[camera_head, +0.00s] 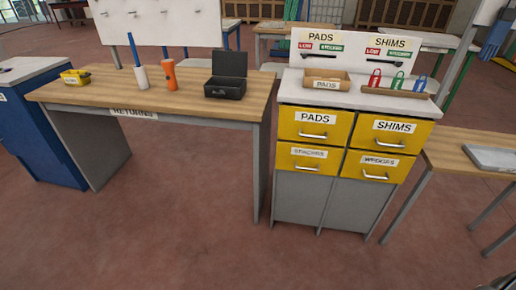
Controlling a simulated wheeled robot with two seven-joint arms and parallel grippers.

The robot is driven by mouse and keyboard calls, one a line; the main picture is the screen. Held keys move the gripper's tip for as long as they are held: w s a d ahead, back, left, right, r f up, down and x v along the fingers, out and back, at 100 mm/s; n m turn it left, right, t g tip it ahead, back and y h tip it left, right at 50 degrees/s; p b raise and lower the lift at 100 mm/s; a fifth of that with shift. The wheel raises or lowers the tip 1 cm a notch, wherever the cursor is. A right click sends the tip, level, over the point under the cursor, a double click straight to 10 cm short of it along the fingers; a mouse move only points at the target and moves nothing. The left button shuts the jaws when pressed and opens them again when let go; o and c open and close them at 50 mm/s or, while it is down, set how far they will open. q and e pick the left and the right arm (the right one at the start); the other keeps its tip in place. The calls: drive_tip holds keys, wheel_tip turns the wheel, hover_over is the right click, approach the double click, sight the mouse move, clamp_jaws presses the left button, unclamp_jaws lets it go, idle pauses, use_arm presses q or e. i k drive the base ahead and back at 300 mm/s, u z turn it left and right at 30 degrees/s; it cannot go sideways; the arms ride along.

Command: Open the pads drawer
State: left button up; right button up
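The pads drawer (315,124) is the upper left yellow drawer front of a grey cabinet (312,195) right of centre. It bears a white PADS label and a metal bar handle (312,135). It looks shut, flush with the drawers around it. The shims drawer (391,132) is to its right, the spacers drawer (309,160) below it, and the wedges drawer (376,166) diagonally below right. These also look shut.
A wooden-topped returns table (190,106) stands left of the cabinet, with an open black box (226,85) and an orange flashlight (170,76). A PADS bin (326,80) sits on the cabinet top. A lower table (470,150) is at right. The floor in front is clear.

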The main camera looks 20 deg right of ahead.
sight(302, 123)
drive_tip(key=u, duration=0.5)
drive_tip(key=k, duration=0.75)
drive_tip(key=u, duration=0.1)
drive_tip(key=i, duration=1.4)
drive_tip(key=z, duration=1.65)
drive_tip(key=i, duration=0.95)
drive_tip(key=z, duration=1)
